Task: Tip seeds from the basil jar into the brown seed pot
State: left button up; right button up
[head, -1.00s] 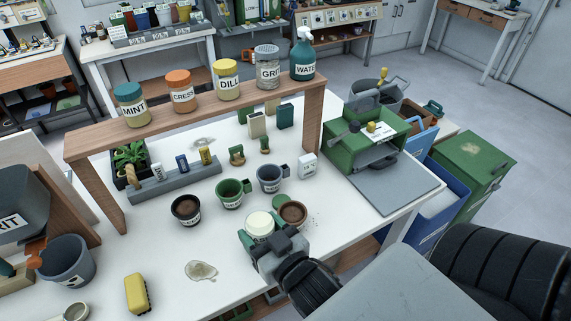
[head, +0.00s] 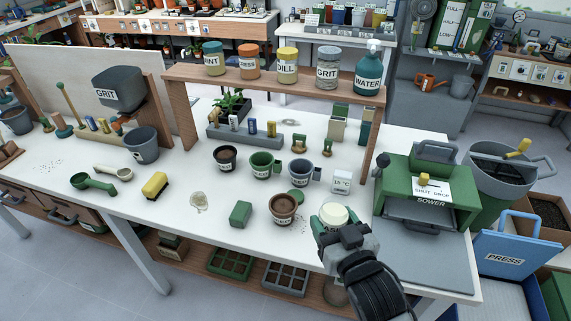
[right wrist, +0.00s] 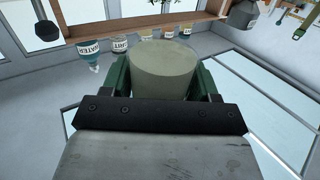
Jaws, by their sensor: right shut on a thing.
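My right gripper (head: 336,228) is shut on a jar (head: 334,214) with a pale cream top; no label shows on it, so I cannot read whether it says basil. In the right wrist view the pale jar (right wrist: 165,72) sits between the two green fingers (right wrist: 164,80). In the head view it is just right of the brown seed pot (head: 284,208), apart from it. The pot stands upright on the bench, with brown fill and a white label partly readable. A green disc (head: 300,194) lies just behind the pot. My left gripper is not in view.
A green block (head: 240,214) stands left of the pot. A dark pot (head: 225,158), a green mug (head: 265,165) and a blue-grey mug (head: 301,171) stand behind. The green sower (head: 428,185) is close on the right. A wooden shelf (head: 270,84) holds labelled jars.

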jog(key=w+a+r+n+g+y+b, duration=0.1)
jog(key=w+a+n+g+y+b, duration=0.2)
jog(key=w+a, duration=0.4)
jog(key=w+a+r+n+g+y+b, duration=0.1)
jog(key=w+a+n+g+y+b, duration=0.3)
jog(key=w, duration=0.6)
pick_arm(q)
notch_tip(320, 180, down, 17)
jog(key=b, duration=0.9)
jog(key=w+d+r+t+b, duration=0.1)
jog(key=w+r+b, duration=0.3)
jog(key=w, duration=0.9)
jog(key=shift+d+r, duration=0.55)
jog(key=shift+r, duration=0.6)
pick_arm(e)
jog(key=s+a+f+m+t+y, duration=0.1)
jog(key=a+f+m+t, duration=0.2)
jog(key=f+m+t, duration=0.4)
jog(key=shift+a+m+t+y, duration=0.3)
jog(key=shift+m+t, duration=0.8)
jog(key=shift+m, duration=1.8)
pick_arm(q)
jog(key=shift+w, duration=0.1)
pick_arm(e)
jog(key=shift+f, duration=0.1)
